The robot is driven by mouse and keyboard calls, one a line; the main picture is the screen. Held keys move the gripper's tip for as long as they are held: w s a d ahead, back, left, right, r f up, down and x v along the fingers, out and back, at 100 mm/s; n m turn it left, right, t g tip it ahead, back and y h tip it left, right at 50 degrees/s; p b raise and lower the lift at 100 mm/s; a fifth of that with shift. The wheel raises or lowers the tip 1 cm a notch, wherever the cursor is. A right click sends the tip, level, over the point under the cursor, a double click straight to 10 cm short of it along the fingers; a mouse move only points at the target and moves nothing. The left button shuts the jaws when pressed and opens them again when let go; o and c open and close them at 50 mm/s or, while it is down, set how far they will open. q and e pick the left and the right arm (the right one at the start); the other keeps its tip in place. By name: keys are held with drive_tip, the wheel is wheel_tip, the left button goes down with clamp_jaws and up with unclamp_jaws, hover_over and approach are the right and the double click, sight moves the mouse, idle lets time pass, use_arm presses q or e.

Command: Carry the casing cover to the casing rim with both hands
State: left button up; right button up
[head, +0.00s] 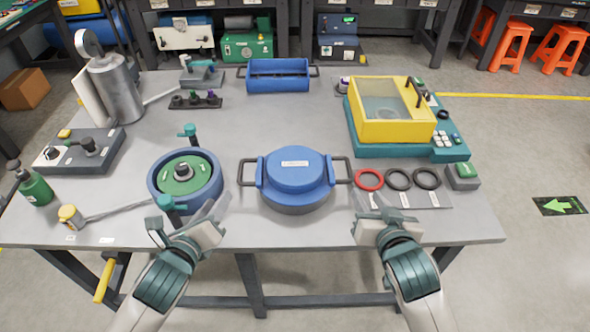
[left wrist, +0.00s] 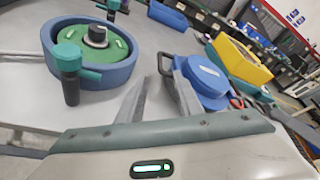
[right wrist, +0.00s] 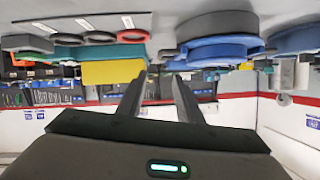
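The casing cover (head: 295,168) is a blue round lid with a white label and a dark loop handle on each side. It sits on a grey round base at the table's front middle. The round casing (head: 158,190) stands to its left, with a blue rim, green inside and teal clamps. My left gripper (head: 188,222) is open and empty at the front edge, just before the casing. My right gripper (head: 387,218) is open and empty, right of and in front of the cover. The cover also shows in the left wrist view (left wrist: 203,82) and the right wrist view (right wrist: 220,48).
Red and black rings (head: 369,180) lie right of the cover near a small grey block (head: 463,176). A yellow-walled tank (head: 372,127) stands behind them. A blue bin (head: 278,76) is at the back. A lever arm and green bottle (head: 37,190) are left. The table's centre is clear.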

sight(350, 168)
use_arm(q)
drive_tip(key=shift+w, duration=0.1)
use_arm(e)
drive_tip(key=shift+w+f, duration=0.1)
drive_tip(key=shift+w, duration=0.05)
